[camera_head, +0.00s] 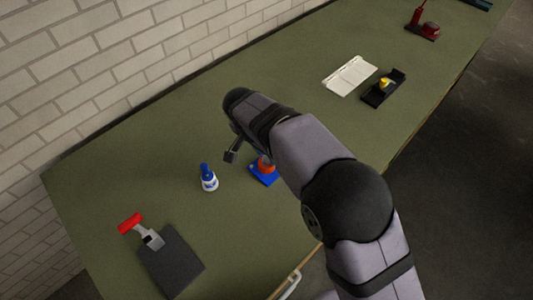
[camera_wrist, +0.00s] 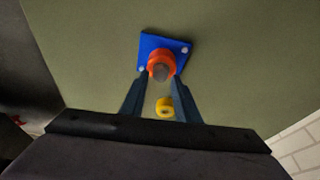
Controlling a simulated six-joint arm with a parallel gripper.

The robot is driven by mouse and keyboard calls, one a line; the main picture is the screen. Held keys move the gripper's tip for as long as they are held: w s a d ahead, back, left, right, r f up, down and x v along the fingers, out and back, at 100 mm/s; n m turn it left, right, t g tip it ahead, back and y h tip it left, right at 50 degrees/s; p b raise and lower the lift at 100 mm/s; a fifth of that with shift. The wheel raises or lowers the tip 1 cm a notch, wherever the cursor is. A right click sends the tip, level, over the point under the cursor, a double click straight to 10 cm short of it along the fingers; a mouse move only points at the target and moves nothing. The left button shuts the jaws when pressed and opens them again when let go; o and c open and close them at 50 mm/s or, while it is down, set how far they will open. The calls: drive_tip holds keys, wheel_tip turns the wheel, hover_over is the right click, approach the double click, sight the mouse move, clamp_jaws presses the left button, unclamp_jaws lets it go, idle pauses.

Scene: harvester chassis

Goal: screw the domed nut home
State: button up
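A blue square plate (camera_wrist: 178,42) with an orange round collar (camera_wrist: 153,60) lies on the green table, and a grey round piece (camera_wrist: 161,72) shows at the collar. I cannot tell if the grey piece is a post or the domed nut. In the head view the plate (camera_head: 264,179) is partly hidden by my arm. My gripper (camera_wrist: 160,76) is above the table and looks open, its dark fingers apart and pointing towards the collar. A yellow ring-like piece (camera_wrist: 165,107) with a dark centre shows between the fingers. Its height is unclear, and no contact with the fingers is clear.
A blue-and-white bottle (camera_head: 209,180) stands left of the plate. A white tray (camera_head: 349,76) and a black holder with a yellow piece (camera_head: 383,88) lie farther right. The brick wall (camera_head: 120,60) bounds the table.

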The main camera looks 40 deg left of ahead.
drive_tip(key=shift+n+y, duration=0.4)
drive_tip(key=shift+n, duration=0.8)
drive_tip(key=n, duration=0.3)
drive_tip(key=shift+y, duration=0.4)
drive_tip(key=shift+n+g+p, duration=0.4)
drive_tip(key=shift+n+p, duration=0.05)
drive_tip(key=shift+n, duration=0.65)
drive_tip(key=shift+y, duration=0.3)
drive_tip(key=n+p, duration=0.2)
drive_tip(key=n, duration=0.1)
drive_tip(key=shift+r+n+g+y, duration=0.1)
drive_tip(key=shift+n+g+y, duration=0.2)
drive_tip(key=shift+g, duration=0.1)
drive_tip(key=shift+n+g, duration=0.3)
drive_tip(key=shift+n, duration=0.4)
drive_tip(key=shift+n, duration=0.3)
